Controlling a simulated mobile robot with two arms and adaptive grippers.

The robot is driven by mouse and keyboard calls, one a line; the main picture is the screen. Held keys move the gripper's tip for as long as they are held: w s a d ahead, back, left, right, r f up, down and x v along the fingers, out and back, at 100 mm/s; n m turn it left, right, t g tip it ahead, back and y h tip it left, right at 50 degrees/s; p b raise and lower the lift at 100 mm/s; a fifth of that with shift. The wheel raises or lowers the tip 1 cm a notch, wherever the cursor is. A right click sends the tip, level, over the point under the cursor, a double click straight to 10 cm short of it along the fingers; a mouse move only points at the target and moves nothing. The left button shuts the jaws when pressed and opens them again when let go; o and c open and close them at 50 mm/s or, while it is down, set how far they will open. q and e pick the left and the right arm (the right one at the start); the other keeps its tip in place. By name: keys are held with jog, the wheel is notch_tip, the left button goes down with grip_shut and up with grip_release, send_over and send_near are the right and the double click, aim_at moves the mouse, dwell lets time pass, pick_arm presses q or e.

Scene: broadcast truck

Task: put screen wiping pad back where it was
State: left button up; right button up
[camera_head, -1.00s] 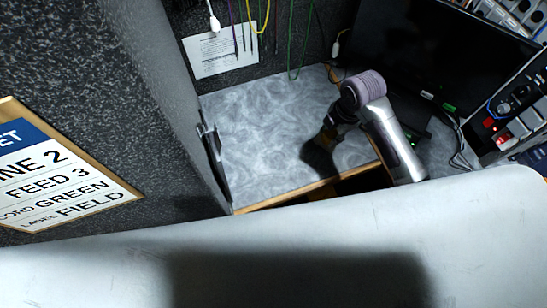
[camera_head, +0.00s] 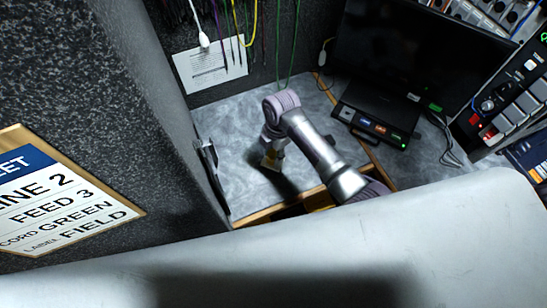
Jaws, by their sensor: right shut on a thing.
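My right gripper (camera_head: 270,158) is low over the grey marbled worktop (camera_head: 225,120), near its middle and left of the black control box. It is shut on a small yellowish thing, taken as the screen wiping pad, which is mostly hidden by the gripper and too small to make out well. I cannot tell whether it touches the worktop. My left gripper is not in view.
A black monitor (camera_head: 425,50) and a black control box (camera_head: 372,127) with lit buttons stand at the back right. Cables (camera_head: 236,20) hang at the back wall above a white paper sheet (camera_head: 210,68). A dark partition (camera_head: 110,110) bounds the left. The worktop's back left is clear.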

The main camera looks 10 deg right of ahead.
aim_at(273, 159)
jog(key=shift+f, duration=1.7)
jog(key=shift+s+f, duration=0.1)
jog(key=o, duration=1)
jog(key=r, duration=0.4)
jog(key=d+r, duration=0.1)
jog(key=r, duration=0.7)
jog(key=shift+w+d+r, duration=0.1)
jog(key=shift+w+d, duration=0.05)
jog(key=shift+w, duration=0.2)
